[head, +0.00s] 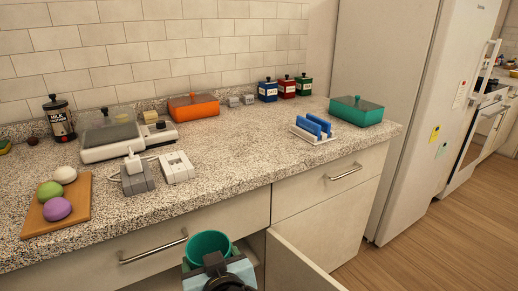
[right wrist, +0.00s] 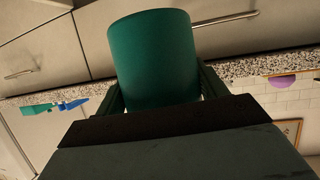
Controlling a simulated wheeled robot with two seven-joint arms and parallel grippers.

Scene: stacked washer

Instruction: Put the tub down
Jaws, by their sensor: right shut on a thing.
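The teal tub (head: 208,244) is at the bottom middle of the head view, in front of the lower cabinets and below the countertop's front edge. My right gripper (head: 214,262) is shut on it, with its wrist hiding the tub's lower part. In the right wrist view the tub (right wrist: 155,55) fills the top middle, between the two fingers of the right gripper (right wrist: 158,92). The inside of the tub is only partly visible. My left gripper is not in view.
A cabinet door (head: 300,268) stands open right of the tub. The speckled countertop (head: 235,150) has bare room in the middle.

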